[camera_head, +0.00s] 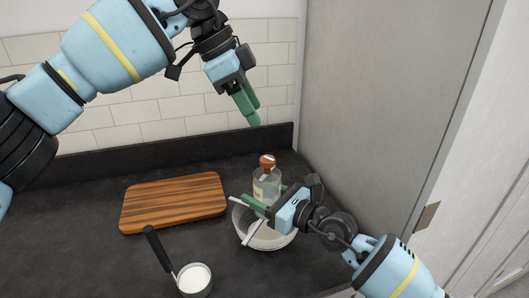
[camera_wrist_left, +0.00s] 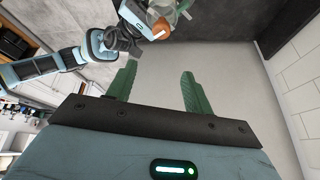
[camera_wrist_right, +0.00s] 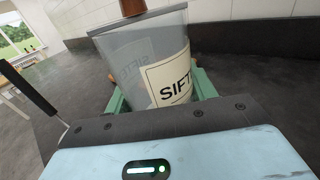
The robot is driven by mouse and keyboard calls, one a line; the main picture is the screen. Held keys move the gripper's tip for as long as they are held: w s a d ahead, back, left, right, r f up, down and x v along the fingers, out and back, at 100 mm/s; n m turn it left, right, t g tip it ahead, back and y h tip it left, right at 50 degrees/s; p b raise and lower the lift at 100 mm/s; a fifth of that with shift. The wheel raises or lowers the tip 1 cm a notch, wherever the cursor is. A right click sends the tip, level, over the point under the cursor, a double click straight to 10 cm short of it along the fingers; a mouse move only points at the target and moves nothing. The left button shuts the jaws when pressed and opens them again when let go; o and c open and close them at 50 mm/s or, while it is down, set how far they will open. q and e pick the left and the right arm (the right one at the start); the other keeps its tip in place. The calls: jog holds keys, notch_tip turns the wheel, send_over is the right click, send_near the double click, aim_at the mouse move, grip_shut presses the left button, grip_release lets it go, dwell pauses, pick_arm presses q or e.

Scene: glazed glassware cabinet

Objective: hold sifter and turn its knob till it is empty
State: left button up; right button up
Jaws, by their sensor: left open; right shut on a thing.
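The sifter (camera_head: 267,187) is a clear jar with a cream label and a brown wooden knob (camera_head: 267,163) on top. My right gripper (camera_head: 266,203) is shut around its sides and holds it upright, above or in a pale bowl (camera_head: 239,226); I cannot tell if they touch. In the right wrist view the sifter (camera_wrist_right: 150,60) fills the space between the green fingers, its label partly reading "SIFT". How much is inside is unclear. My left gripper (camera_head: 250,106) is open and empty, high above the counter and well above the knob; its spread fingers show in the left wrist view (camera_wrist_left: 158,88).
A striped wooden cutting board (camera_head: 175,200) lies left of the bowl. A small pan (camera_head: 182,284) with white contents and a black handle stands in front. A pale stick-like utensil (camera_head: 252,236) lies across the bowl. A grey panel (camera_head: 385,100) closes the right side.

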aim_at(267, 158)
pick_arm(q)
jog(key=shift+a+r+n+y, duration=0.1)
jog(key=shift+a+n+y, duration=0.3)
jog(key=shift+a+n, duration=0.45)
jog(key=x, duration=1.2)
jog(key=shift+s, duration=0.15)
jog(key=c, duration=1)
jog(key=shift+m, duration=0.25)
